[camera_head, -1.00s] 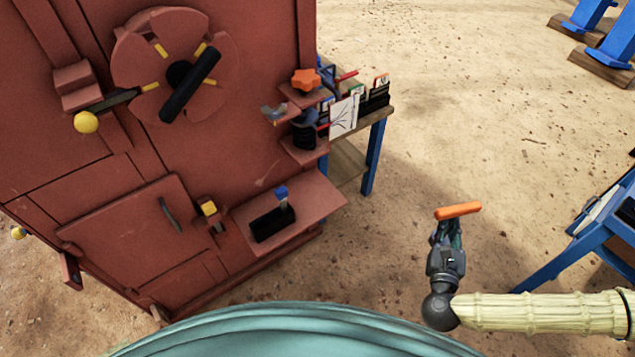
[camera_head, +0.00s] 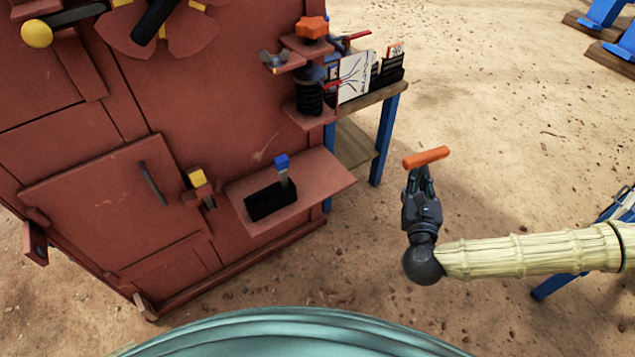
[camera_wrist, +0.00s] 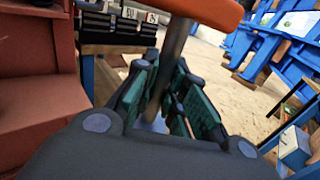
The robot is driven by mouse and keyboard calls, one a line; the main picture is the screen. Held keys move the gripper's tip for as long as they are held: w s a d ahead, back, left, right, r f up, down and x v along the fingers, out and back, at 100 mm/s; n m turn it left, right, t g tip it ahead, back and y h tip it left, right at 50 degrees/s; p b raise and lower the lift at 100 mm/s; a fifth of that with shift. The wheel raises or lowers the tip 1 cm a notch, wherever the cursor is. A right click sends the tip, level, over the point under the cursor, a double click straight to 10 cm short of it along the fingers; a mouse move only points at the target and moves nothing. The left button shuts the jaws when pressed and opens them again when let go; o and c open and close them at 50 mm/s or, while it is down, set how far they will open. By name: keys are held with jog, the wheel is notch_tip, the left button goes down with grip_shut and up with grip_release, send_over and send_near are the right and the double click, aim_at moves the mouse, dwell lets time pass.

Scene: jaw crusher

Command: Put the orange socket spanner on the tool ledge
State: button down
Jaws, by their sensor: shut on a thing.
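The orange socket spanner (camera_head: 426,157) has an orange cross handle at the top and a grey shaft. My gripper (camera_head: 423,185) is shut on its shaft and holds it up over the sandy ground, right of the red machine. In the wrist view the spanner (camera_wrist: 205,10) rises between the green-padded fingers (camera_wrist: 158,95), its handle at the top edge. The tool ledge appears to be the red shelf (camera_head: 325,178) low on the machine, left of my gripper and apart from it. A black holder (camera_head: 270,201) with a blue-topped item (camera_head: 282,165) stands on it.
A blue-legged bench (camera_head: 384,140) with books and a white chart (camera_head: 354,76) stands behind the ledge. Small brackets with an orange star knob (camera_head: 311,28) jut out above the ledge. The ledge's right part is bare. Open ground lies between it and my gripper.

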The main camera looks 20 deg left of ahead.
jog(key=a+f+n+g+y+b, duration=0.15)
jog(key=a+f+y+b, duration=0.4)
jog(key=a+b, duration=0.95)
jog(key=w+a+f+h+b, duration=0.2)
jog(key=w+a+b, duration=0.4)
jog(key=w+a, duration=0.55)
jog(key=shift+n, duration=0.45)
jog(key=shift+a+f+b, duration=0.25)
jog(key=shift+f+b, duration=0.1)
jog(key=shift+f, duration=0.75)
jog(key=shift+a+f+b, duration=0.2)
jog(key=shift+f+b, duration=0.15)
jog(key=shift+f, duration=0.8)
jog(key=shift+a+f+b, duration=0.25)
jog(key=shift+f+b, duration=0.1)
jog(key=shift+f, duration=0.75)
jog(key=shift+f, duration=0.15)
jog(key=c, duration=1.5)
grip_release()
